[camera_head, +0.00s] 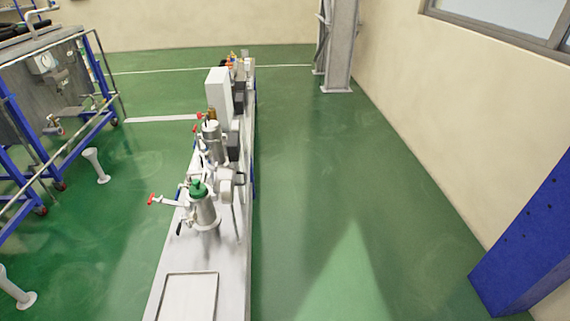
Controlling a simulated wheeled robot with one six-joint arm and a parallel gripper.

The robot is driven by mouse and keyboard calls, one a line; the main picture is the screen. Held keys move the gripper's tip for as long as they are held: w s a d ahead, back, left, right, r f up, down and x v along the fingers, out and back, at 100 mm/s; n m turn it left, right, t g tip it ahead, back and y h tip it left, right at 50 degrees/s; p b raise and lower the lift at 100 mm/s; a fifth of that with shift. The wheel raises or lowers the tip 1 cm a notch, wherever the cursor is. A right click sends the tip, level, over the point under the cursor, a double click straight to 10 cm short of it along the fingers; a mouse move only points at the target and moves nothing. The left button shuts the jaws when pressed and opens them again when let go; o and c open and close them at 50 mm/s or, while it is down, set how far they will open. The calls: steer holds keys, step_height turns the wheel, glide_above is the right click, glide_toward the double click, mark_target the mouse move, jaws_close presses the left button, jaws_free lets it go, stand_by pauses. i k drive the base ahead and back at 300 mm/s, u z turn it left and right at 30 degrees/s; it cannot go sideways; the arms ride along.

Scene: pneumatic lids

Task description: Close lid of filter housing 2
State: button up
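Two metal canister housings stand upright in a row on a long, narrow bench. The nearer housing (204,211) has a green top (197,188) and a red-tipped handle on its left. The farther housing (214,148) is silver, with a red-tipped handle and a small brass-coloured part near its top. I cannot read any number, so I cannot tell which one is filter housing 2. The lids are too small to tell whether they are open or shut. My gripper is not in view.
The bench (172,257) runs away from me, with a flat plate at its near end and a white box (219,92) farther back. A blue-framed rig (50,150) stands at left, near white floor posts (96,164). Green floor is clear right of the bench.

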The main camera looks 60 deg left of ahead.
mark_target(220, 173)
steer(key=i, duration=1.4)
steer(key=u, duration=1.35)
steer(key=i, duration=1.05)
steer(key=u, duration=3.65)
steer(key=k, duration=0.65)
steer(key=z, duration=0.5)
